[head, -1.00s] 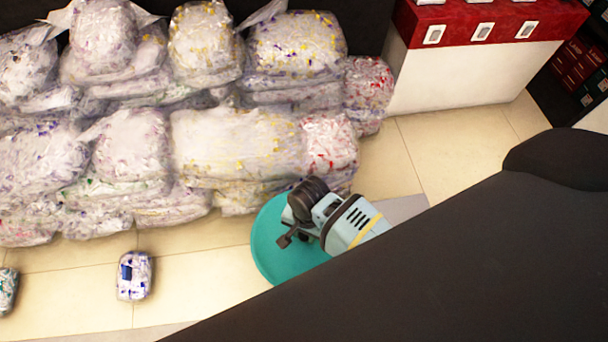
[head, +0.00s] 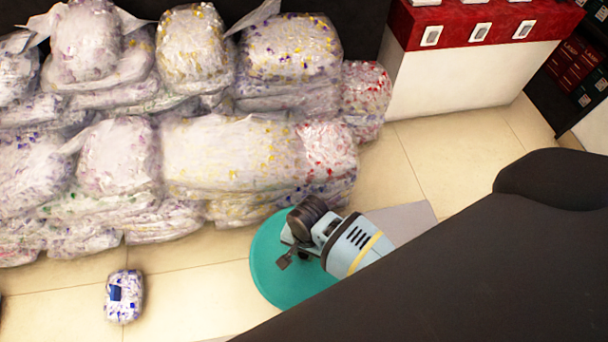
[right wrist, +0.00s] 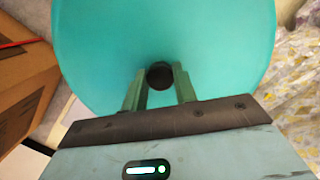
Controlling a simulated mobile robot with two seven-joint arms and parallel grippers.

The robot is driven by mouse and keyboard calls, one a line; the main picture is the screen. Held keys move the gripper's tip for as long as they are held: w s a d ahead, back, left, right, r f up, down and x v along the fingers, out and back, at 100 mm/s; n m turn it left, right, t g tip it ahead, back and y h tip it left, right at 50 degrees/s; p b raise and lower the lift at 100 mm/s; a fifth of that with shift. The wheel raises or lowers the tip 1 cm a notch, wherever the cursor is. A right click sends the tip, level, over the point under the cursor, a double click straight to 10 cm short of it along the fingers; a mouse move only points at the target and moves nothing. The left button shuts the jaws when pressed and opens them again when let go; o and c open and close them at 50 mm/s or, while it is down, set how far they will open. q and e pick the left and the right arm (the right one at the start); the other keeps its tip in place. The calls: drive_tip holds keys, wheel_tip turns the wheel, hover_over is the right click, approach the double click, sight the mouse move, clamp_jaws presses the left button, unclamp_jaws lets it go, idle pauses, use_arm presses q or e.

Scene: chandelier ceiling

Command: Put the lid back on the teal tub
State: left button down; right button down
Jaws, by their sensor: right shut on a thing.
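A round teal lid (head: 270,288) shows below my right gripper (head: 285,261) in the head view. In the right wrist view the lid (right wrist: 225,50) fills the upper middle, with a dark round knob (right wrist: 159,75) at its centre. The fingers of my right gripper (right wrist: 160,88) are on either side of the knob, shut on it. The lid moves with the gripper above the floor; its height is hard to tell. I cannot make out the teal tub in either view. My left gripper is not in view.
Large clear bags of coloured scraps (head: 235,155) are stacked behind the lid. A small wrapped bundle (head: 124,297) lies on the tiled floor at left. A red and white counter (head: 460,80) stands at back right. A cardboard box (right wrist: 25,75) shows in the right wrist view.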

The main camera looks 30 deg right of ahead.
drive_tip(key=shift+s+p, duration=0.1)
drive_tip(key=shift+p, duration=0.25)
idle(0.8)
drive_tip(key=shift+a+p, duration=0.1)
drive_tip(key=shift+p, duration=0.2)
idle(0.3)
drive_tip(key=shift+f, duration=0.2)
idle(1.0)
drive_tip(key=shift+p, duration=0.5)
idle(0.5)
drive_tip(key=c, duration=0.6)
unclamp_jaws()
drive_tip(key=shift+o, duration=0.2)
drive_tip(key=shift+r, duration=0.15)
